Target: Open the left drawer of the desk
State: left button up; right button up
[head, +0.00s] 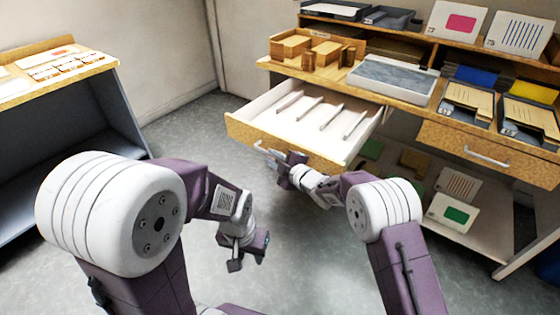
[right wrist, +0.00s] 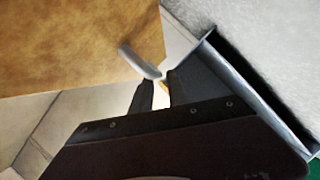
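The desk's left drawer (head: 244,129) is pulled well out, and its white inside with several dividers shows in the head view. Its front panel also shows in the right wrist view (right wrist: 70,45). My right gripper (head: 277,163) is at the drawer's handle (head: 262,149). In the right wrist view the end of the pale handle (right wrist: 138,61) lies in the narrow gap between the fingertips (right wrist: 160,84), which look closed about it; the contact itself is partly hidden. My left gripper (head: 250,256) hangs low over the floor, empty, with its fingers apart.
The desk top (head: 398,90) holds wooden organizers (head: 300,45), a grey-topped tray (head: 392,75) and paper trays. The closed right drawer (head: 487,148) is at the right. A lower shelf holds cards. A side table (head: 85,68) stands at the left. The floor between is clear.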

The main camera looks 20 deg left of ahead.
jog(key=p+v, duration=0.1)
jog(key=v, duration=0.4)
jog(key=shift+s, duration=0.15)
dwell(0.3)
